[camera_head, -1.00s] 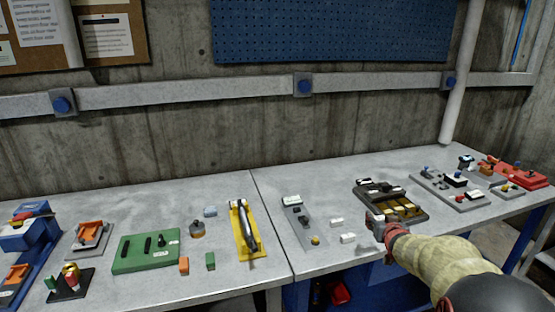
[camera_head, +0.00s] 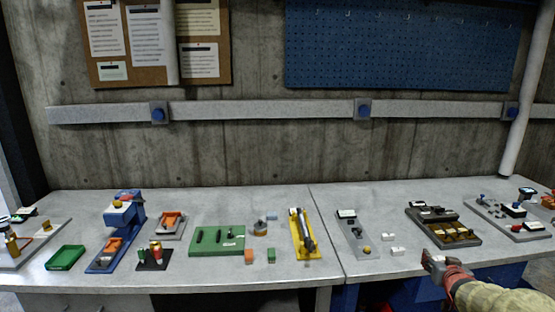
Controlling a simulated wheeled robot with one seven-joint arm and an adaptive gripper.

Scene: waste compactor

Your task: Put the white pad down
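Two small white blocks lie on the grey tabletop in the head view, a rear one (camera_head: 389,237) and a front one (camera_head: 398,251). I cannot tell whether either is the white pad. My gripper (camera_head: 429,258) is at the lower right, to the right of the white blocks and in front of the dark tray (camera_head: 470,243) with its brass-coloured pieces. The fingers are small and seen from behind, so I cannot tell whether they are open or shut, or whether they hold anything.
A grey plate (camera_head: 352,228) with a yellow knob stands left of the white blocks. Further left are a yellow holder (camera_head: 313,250), a green board (camera_head: 205,245) and a blue machine (camera_head: 128,220). A grey fixture (camera_head: 490,212) stands at the right. Bare tabletop lies around the white blocks.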

